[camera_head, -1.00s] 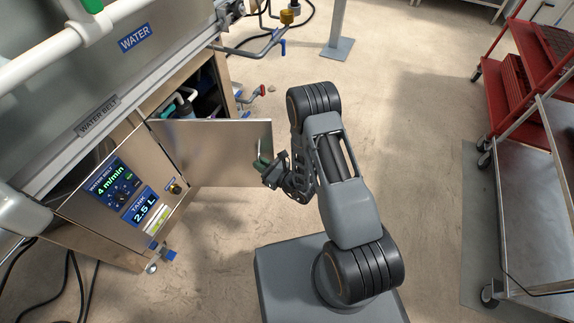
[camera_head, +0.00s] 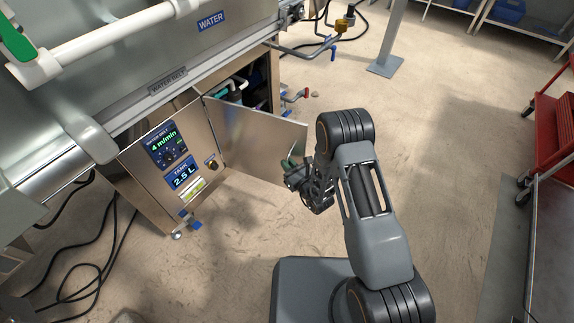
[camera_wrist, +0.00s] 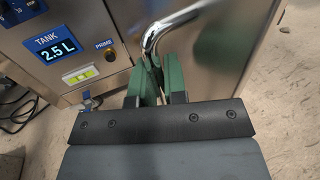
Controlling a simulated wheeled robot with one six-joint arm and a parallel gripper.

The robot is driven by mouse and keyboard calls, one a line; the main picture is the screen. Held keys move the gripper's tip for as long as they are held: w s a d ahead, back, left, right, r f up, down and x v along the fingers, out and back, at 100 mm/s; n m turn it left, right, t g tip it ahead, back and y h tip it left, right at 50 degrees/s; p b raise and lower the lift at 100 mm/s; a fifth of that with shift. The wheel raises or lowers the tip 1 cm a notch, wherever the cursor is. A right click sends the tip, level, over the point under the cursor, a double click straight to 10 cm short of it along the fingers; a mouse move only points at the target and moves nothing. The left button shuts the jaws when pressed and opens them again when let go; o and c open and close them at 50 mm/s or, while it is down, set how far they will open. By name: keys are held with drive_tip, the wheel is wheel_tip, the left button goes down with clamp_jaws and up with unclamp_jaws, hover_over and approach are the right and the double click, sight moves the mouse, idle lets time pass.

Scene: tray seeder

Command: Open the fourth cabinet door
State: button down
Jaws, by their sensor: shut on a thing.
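The cabinet door (camera_head: 250,140) is a steel panel that stands swung out from the cabinet in the head view. Its opening behind shows pipes and fittings inside. In the wrist view the door's inner or outer face (camera_wrist: 225,45) fills the upper right; I cannot tell which face. A curved chrome handle (camera_wrist: 160,32) is on it. My gripper (camera_head: 291,168) is at the door's free edge side. Its green fingers (camera_wrist: 158,80) are shut on the handle in the wrist view, and they hide the handle's lower part.
A control panel (camera_head: 168,150) with a display and a tank readout is left of the door. A red cart (camera_head: 558,135) stands at the far right. The floor between is mostly clear.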

drive_tip(key=c, duration=1.2)
unclamp_jaws()
drive_tip(key=shift+d, duration=0.1)
drive_tip(key=p+v, duration=0.3)
drive_tip(key=v, duration=1)
drive_tip(key=shift+s+d, duration=0.25)
drive_tip(key=shift+s, duration=0.05)
drive_tip(key=shift+c, duration=0.2)
